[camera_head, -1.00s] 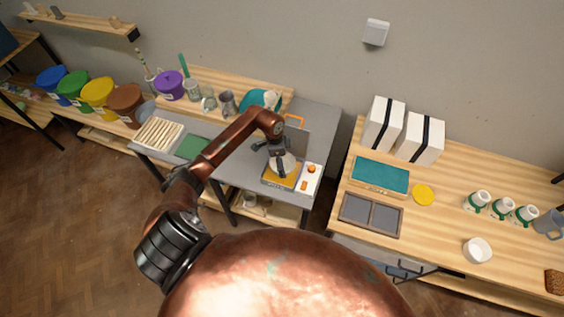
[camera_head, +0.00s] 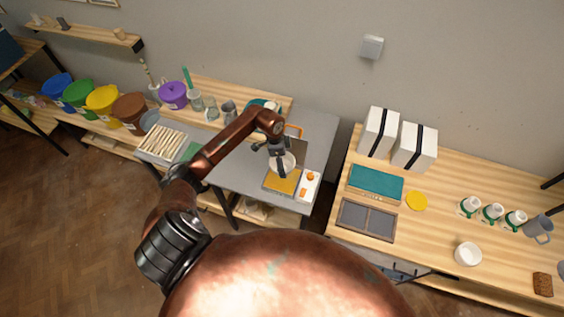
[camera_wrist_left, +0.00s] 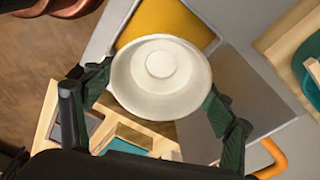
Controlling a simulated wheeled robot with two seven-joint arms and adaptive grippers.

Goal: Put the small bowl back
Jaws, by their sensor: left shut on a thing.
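A small white bowl (camera_head: 282,164) is held in my left gripper (camera_head: 281,154) over the grey bench. In the left wrist view the bowl (camera_wrist_left: 160,75) sits between the two green-padded fingers of the gripper (camera_wrist_left: 160,98), its round inside facing the camera. The gripper is shut on it. The bowl overlaps the back edge of a scale's yellow plate (camera_head: 283,184); the plate also shows in the wrist view (camera_wrist_left: 170,22). The gap between bowl and plate is hard to judge. My right gripper is not in view.
Another white bowl (camera_head: 468,254) stands on the right wooden table, near mugs (camera_head: 492,211), a yellow disc (camera_head: 417,201) and a grey two-part tray (camera_head: 366,219). Cups and a purple pot (camera_head: 173,95) stand behind the bench. A slatted rack (camera_head: 162,144) lies on its left.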

